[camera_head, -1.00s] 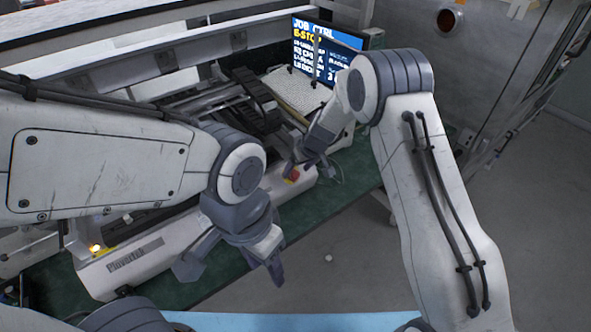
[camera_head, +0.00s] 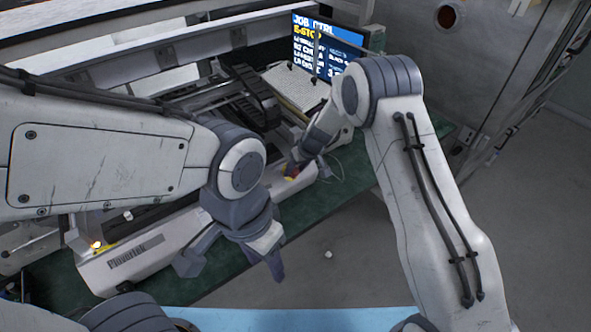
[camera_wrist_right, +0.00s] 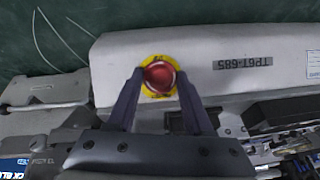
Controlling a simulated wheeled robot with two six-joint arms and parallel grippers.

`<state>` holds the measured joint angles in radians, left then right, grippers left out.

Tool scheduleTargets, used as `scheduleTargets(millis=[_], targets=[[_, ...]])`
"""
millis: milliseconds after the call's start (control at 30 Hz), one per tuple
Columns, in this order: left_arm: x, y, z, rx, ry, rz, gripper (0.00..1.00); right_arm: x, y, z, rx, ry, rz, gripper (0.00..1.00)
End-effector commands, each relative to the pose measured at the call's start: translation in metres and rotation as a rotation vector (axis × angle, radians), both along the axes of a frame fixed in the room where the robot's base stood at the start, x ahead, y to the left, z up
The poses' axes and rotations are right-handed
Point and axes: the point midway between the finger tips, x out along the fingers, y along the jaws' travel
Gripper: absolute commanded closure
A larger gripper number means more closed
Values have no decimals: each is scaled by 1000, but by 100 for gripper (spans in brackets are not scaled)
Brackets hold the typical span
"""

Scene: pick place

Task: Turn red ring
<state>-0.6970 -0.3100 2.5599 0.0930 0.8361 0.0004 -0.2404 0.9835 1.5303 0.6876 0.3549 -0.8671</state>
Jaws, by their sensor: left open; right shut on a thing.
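The red ring (camera_wrist_right: 159,75) is a round red button on a yellow base, set in a pale machine housing (camera_wrist_right: 215,50). In the head view only a small bit of red and yellow (camera_head: 291,177) shows beside my right gripper (camera_head: 300,166). In the right wrist view the two fingers of my right gripper (camera_wrist_right: 160,79) stand on either side of the red ring, shut on it. My left gripper (camera_head: 233,265) is open and empty, in front of the machine housing and apart from it.
A screen (camera_head: 328,50) reading "E-STOP" stands behind the machine, near a keyboard-like panel (camera_head: 296,88). A green bench surface (camera_head: 75,290) runs under the housing. A thin pale cable (camera_wrist_right: 60,40) lies near the button.

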Motion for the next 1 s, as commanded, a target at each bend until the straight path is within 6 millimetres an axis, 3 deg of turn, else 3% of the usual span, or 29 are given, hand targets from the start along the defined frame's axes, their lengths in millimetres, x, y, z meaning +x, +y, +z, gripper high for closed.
scheduleTargets(millis=[600, 1000], targets=[[0, 0, -90, 0, 0, -1, 50, 2, -5, -7, 259, 183, -267, 100], [0, 0, -122, 0, 0, -1, 50, 2, -6, -5, 405, 292, -421, 100]])
